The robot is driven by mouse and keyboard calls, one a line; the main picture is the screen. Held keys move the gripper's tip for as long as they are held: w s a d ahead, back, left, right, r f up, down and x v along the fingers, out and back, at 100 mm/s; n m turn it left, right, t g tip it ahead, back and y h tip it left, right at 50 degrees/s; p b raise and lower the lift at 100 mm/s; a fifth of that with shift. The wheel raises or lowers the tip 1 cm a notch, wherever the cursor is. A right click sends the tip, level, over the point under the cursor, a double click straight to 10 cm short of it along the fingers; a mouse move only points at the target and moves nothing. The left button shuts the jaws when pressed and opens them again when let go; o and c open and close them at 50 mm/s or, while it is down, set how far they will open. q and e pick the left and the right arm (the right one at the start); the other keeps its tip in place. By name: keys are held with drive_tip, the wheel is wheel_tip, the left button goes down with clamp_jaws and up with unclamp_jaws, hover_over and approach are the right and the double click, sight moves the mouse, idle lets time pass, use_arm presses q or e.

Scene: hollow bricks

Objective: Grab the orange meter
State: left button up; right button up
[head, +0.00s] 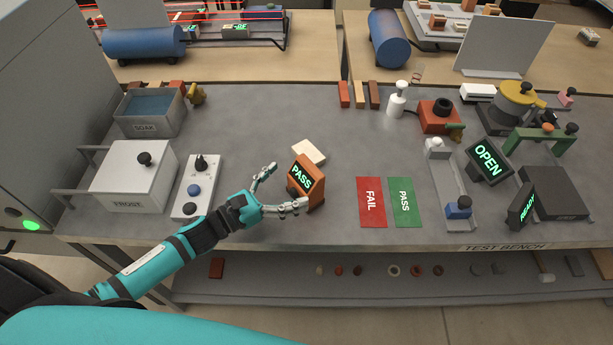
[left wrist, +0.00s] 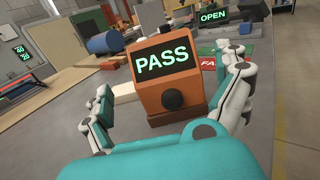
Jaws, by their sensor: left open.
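The orange meter (head: 310,189) stands on the grey bench, its dark screen reading PASS in green. It fills the middle of the left wrist view (left wrist: 151,103), with a black knob below the screen. My left gripper (head: 288,187) is open, with its fingers pointing at the meter. In the left wrist view its fingers (left wrist: 170,106) stand on either side of the meter, and I see no grip on it. In the head view one finger is close to the meter's lower left side; whether it touches is unclear. My right gripper is not in view.
A cream block (head: 309,151) lies just behind the meter. The red FAIL card (head: 371,203) and green PASS card (head: 405,202) lie to its right. A white control box (head: 197,190) and the FROST box (head: 133,178) stand to the left. The bench behind the cream block is clear.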

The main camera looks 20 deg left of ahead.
sight(302, 176)
use_arm(q)
drive_tip(key=shift+w+d+r+p, duration=0.6)
drive_tip(key=shift+w+d+p, duration=0.3)
drive_tip(key=shift+p, duration=0.1)
drive_tip(key=shift+p+x, duration=0.35)
drive_tip(key=shift+x, duration=0.8)
drive_tip(key=shift+w+d+f, duration=0.25)
drive_tip(key=shift+w+d, duration=0.05)
drive_tip(key=shift+s, duration=0.1)
drive_tip(key=shift+c, duration=1.2)
drive_tip(key=c, duration=0.9)
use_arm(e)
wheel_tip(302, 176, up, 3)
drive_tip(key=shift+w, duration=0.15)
